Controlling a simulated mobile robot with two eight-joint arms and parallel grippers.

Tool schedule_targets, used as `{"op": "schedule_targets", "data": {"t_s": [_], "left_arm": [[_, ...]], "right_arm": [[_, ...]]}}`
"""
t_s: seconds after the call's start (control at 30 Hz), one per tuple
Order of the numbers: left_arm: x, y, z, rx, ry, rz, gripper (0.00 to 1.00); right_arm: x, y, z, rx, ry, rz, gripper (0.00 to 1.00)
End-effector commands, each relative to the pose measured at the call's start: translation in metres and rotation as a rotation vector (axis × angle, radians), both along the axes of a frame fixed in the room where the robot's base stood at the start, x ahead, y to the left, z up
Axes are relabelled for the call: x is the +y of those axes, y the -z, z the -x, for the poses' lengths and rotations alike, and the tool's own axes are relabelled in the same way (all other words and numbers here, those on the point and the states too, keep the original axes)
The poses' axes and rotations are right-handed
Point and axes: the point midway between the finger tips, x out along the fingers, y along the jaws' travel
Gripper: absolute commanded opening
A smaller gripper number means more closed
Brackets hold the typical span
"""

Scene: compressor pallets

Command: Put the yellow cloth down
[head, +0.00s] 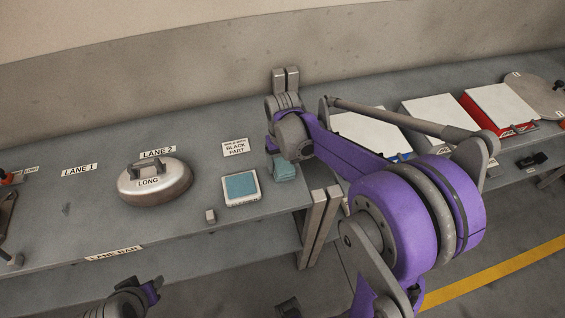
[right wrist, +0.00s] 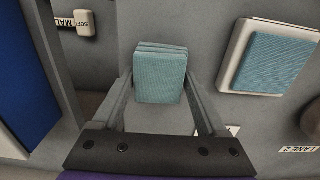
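No yellow cloth shows; the cloth at my right gripper is teal. In the right wrist view this folded teal cloth (right wrist: 160,78) sits between the two fingers of my right gripper (right wrist: 160,82), with a finger against each side, so the gripper looks shut on it. In the head view the cloth (head: 284,168) is under my right wrist, low over the table's right end; whether it touches the table is unclear. Part of my left arm (head: 135,297) shows at the bottom left; its fingers cannot be made out.
A white tray with a teal pad (head: 240,188) is left of the cloth. A round metal part marked "LONG" (head: 155,180) is farther left. A small block (head: 211,216) is near the front edge. White-topped bins (head: 435,115) stand at right.

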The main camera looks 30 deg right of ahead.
Motion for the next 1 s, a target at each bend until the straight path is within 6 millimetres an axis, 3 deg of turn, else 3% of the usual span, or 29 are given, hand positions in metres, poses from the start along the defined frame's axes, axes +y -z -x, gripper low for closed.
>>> {"op": "schedule_targets", "data": {"t_s": [0.03,0.13,0.47,1.0], "left_arm": [[0.0,0.0,0.0,0.0,0.0,0.0,0.45],[0.0,0.0,0.0,0.0,0.0,0.0,0.45],[0.0,-0.004,-0.001,-0.003,0.0,0.0,0.45],[0.0,-0.015,-0.005,-0.009,0.0,0.0,0.45]], "right_arm": [[0.0,0.0,0.0,0.0,0.0,0.0,0.85],[0.0,0.0,0.0,0.0,0.0,0.0,1.0],[0.0,-0.008,0.0,0.0,0.0,0.0,1.0],[0.0,-0.109,0.0,0.0,0.001,0.0,1.0]]}}
